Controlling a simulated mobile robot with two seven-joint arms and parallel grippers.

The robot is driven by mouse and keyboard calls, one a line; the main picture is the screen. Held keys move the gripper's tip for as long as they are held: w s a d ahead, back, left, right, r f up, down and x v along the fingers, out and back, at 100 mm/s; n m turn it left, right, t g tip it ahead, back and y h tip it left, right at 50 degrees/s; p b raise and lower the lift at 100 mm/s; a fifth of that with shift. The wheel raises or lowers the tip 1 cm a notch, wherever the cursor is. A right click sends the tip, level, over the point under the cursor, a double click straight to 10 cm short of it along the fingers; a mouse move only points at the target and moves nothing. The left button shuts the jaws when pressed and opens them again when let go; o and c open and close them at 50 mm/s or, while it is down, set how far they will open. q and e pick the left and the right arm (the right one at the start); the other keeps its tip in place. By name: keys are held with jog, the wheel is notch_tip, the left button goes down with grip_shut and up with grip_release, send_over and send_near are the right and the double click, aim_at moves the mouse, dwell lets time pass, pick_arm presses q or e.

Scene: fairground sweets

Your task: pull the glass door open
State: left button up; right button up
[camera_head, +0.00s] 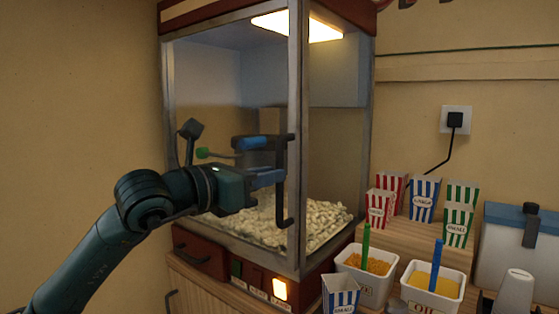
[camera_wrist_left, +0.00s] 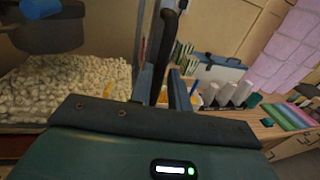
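The popcorn machine's glass door (camera_head: 232,105) has a metal frame and looks closed. Its black vertical handle (camera_head: 290,150) is on the door's right side. My left gripper (camera_head: 272,178) reaches the handle from the left. In the left wrist view the handle (camera_wrist_left: 168,35) runs down between the two blue-grey fingers (camera_wrist_left: 164,92). It lies close to the left finger, with a narrow gap to the right one. The gripper looks open around the handle, and the lower handle is partly hidden. My right gripper is in neither view.
Popcorn (camera_head: 322,218) lies inside the machine beneath a kettle (camera_head: 262,143). Striped boxes (camera_head: 423,198) stand on a wooden step at the right, with two white tubs (camera_head: 365,275) in front. A drawer (camera_head: 195,250) is below the door. The wall at left is bare.

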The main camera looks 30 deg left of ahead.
pick_arm(q)
jog(key=shift+p+x, duration=0.55)
jog(key=shift+x, duration=1.1)
jog(key=shift+c, duration=0.2)
grip_shut()
